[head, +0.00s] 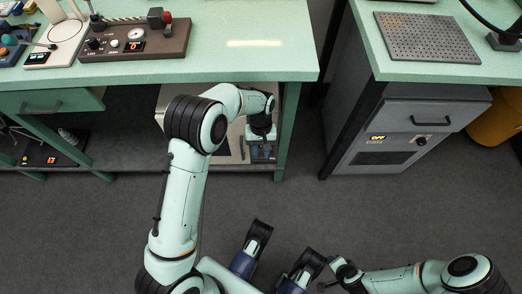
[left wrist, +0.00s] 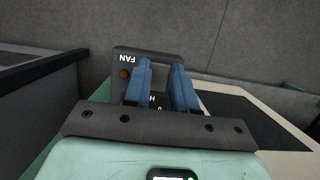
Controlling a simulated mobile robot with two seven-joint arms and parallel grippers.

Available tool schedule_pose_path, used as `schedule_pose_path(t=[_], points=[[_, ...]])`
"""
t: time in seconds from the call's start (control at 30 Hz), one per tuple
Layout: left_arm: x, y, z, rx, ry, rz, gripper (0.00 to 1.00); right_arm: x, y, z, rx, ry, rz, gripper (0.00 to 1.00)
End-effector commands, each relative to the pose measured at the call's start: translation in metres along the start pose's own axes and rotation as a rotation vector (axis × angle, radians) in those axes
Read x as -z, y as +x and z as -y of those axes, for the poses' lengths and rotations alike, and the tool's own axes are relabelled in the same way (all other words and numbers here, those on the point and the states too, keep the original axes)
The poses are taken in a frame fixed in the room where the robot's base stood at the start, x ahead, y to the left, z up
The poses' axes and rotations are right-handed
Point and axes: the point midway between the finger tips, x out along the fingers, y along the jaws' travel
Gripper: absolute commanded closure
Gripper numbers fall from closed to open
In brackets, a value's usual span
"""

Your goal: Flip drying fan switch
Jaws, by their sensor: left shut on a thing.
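The fan switch box (left wrist: 126,62) is a dark panel marked FAN, upside down in the left wrist view, with a small brown-red round spot beside the lettering. In the head view the box (head: 264,155) stands low under the green bench, partly covered by my arm. My left gripper (left wrist: 163,75) reaches down in front of it, its two blue fingers over the panel. In the head view the left gripper (head: 262,137) is small. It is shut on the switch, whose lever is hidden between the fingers. My right arm is at lower right; its fingers do not show clearly.
The green bench (head: 250,65) overhangs the left arm, with a bench leg (head: 287,130) close to its right. A grey cabinet (head: 405,130) with a lit OFF display stands right. The floor in front is clear.

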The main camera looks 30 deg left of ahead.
Motion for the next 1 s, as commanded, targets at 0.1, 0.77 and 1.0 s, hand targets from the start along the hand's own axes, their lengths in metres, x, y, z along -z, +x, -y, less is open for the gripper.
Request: schedule_pose_path(t=[0.1, 0.77, 1.0], points=[[0.0, 0.001, 0.001, 0.002, -0.001, 0.001, 1.0, 0.0, 0.0, 0.0, 0.0, 0.0, 0.0, 0.57], [-0.005, 0.001, 0.0, 0.005, 0.003, -0.1, 0.49, 0.0, -0.001, 0.0, 0.0, 0.0, 0.0, 0.57], [-0.01, -0.007, -0.001, -0.003, 0.002, -0.269, 0.49, 0.001, -0.007, 0.002, 0.001, -0.001, -0.002, 0.57]])
